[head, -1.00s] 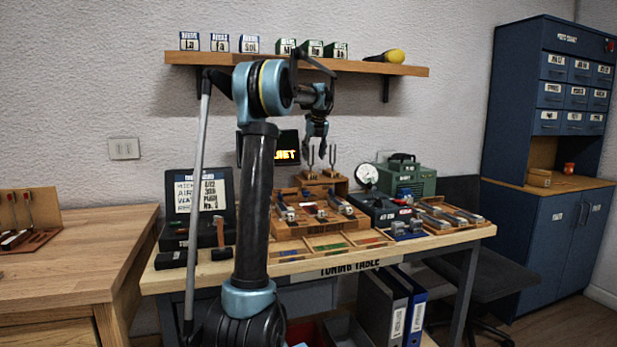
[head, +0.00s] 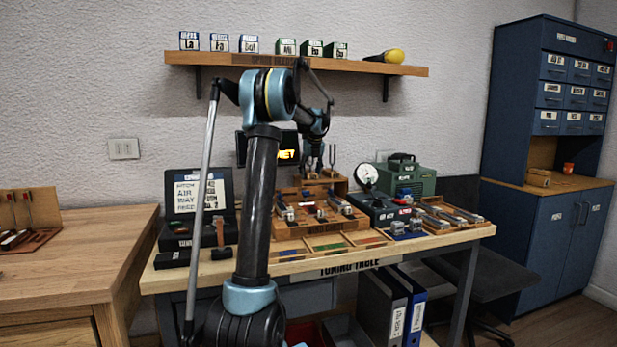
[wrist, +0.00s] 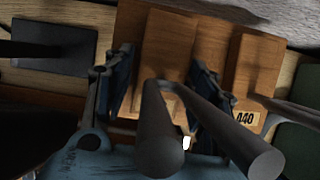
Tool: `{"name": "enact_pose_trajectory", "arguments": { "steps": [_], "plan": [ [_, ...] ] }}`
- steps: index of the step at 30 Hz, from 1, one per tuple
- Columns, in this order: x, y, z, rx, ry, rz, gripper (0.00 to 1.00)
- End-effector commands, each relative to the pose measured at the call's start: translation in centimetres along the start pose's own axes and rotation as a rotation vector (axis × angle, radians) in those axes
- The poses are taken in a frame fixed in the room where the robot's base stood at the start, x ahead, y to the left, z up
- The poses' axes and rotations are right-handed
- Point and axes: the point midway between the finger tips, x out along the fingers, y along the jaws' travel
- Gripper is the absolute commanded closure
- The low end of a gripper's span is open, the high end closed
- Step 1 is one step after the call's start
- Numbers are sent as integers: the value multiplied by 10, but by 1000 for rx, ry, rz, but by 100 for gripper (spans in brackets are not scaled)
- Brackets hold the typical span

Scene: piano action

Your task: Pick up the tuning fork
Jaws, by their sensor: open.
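Two metal tuning forks stand upright on a wooden stepped block (head: 338,183) at the back of the tuning table. The right fork (head: 332,156) shows clear of my arm in the head view; the left one is largely covered by my gripper (head: 312,150). In the wrist view my gripper (wrist: 160,68) is open, with one finger on each side of a tuning fork (wrist: 240,142). The fork's two grey prongs point toward the camera, and its stem goes down to the wooden block. I see no clear contact between fingers and fork.
The other fork's prong (wrist: 292,106) lies close to the right finger, beside an "040" label (wrist: 246,118). A dark flat box (wrist: 55,47) is at left. A shelf (head: 350,68) hangs above.

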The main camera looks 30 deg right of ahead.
Motion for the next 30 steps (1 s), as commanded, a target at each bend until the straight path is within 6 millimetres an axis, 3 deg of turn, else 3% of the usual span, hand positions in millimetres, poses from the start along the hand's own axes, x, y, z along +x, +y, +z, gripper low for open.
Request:
{"name": "enact_pose_trajectory", "arguments": {
  "steps": [4,9,10,20,30],
  "plan": [
    [0,0,0,0,0,0,48],
    [0,0,0,1,0,0,87],
    [0,0,0,1,0,0,90],
    [-3,-1,-1,2,0,-1,90],
    [-44,-2,13,2,0,-1,90]
  ]
}}
